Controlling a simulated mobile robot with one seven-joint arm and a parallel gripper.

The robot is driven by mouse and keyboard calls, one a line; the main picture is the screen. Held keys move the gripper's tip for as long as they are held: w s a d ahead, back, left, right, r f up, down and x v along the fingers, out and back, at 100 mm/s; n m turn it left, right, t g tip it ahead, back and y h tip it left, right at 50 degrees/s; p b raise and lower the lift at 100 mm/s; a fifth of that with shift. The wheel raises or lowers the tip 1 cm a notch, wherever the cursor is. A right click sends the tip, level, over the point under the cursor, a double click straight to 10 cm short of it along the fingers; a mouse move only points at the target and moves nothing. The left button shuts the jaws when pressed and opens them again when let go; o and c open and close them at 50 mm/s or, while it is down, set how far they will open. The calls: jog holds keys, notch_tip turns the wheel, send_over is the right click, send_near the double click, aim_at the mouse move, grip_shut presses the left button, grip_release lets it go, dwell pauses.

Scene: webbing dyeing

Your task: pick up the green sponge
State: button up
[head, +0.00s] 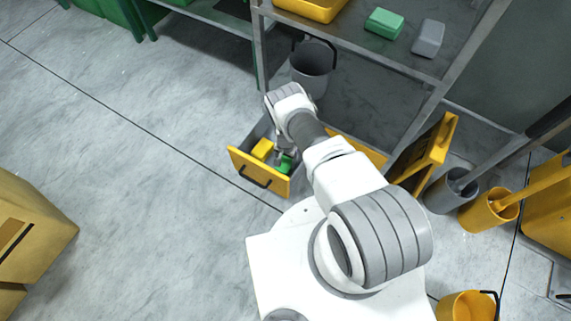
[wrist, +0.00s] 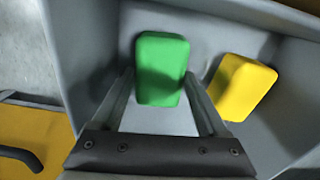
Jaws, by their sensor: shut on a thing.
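The green sponge (wrist: 162,68) lies in an open grey drawer with a yellow front (head: 259,174). My gripper (wrist: 160,88) reaches down into the drawer and is shut on the green sponge, with one finger at each long side. In the head view the green sponge (head: 285,165) shows only in part, under my gripper (head: 284,157). A yellow sponge (wrist: 242,87) lies to the right of the green one in the wrist view, apart from it. In the head view another green block (head: 384,23) sits on a shelf.
The drawer's grey walls (wrist: 85,60) stand close around my gripper. A metal shelf (head: 420,60) rises behind, with a grey block (head: 428,38) and a yellow tray (head: 310,8). A grey bucket (head: 313,65) stands behind my wrist.

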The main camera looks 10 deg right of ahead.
aim_at(285, 162)
notch_tip(285, 162, up, 10)
jog(key=p, duration=0.5)
